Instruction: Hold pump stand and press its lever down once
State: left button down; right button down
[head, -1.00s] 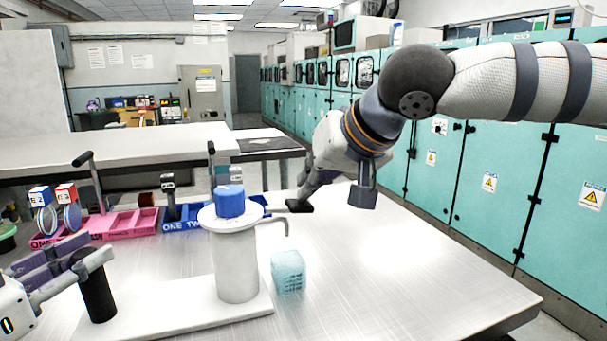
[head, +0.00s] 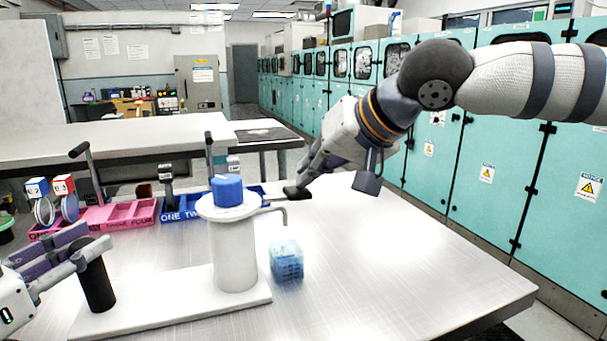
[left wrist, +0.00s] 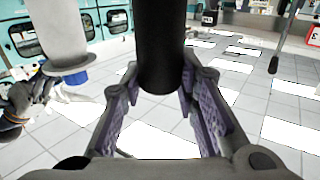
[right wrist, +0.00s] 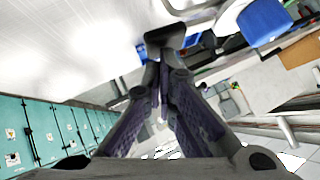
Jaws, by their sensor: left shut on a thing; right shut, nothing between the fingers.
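The pump stand has a white base plate (head: 190,308), a thick white column (head: 235,255) with a round top and a blue cap (head: 227,190), and a black post (head: 97,285). My left gripper (head: 88,255) is shut around the black post, which also shows in the left wrist view (left wrist: 160,45). A thin grey lever (head: 274,197) sticks out to the right from the top, above a bent spout (head: 285,213). My right gripper (head: 297,193) is shut and empty at the lever's outer end; I cannot tell whether it touches. The right wrist view shows the blue cap (right wrist: 264,20).
A translucent blue box (head: 286,261) stands right of the column. Behind are a pink tray (head: 120,215) and a blue tray (head: 178,213), with red and blue modules (head: 63,185) at the left. The table's right side (head: 410,270) is clear.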

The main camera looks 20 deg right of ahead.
pick_arm(q)
jog(key=shift+f, duration=0.1)
pick_arm(e)
jog(key=s+r, duration=0.7)
jog(key=r, duration=0.4)
jog(key=shift+d, duration=0.4)
pick_arm(q)
jog(key=c, duration=1.1)
grip_release()
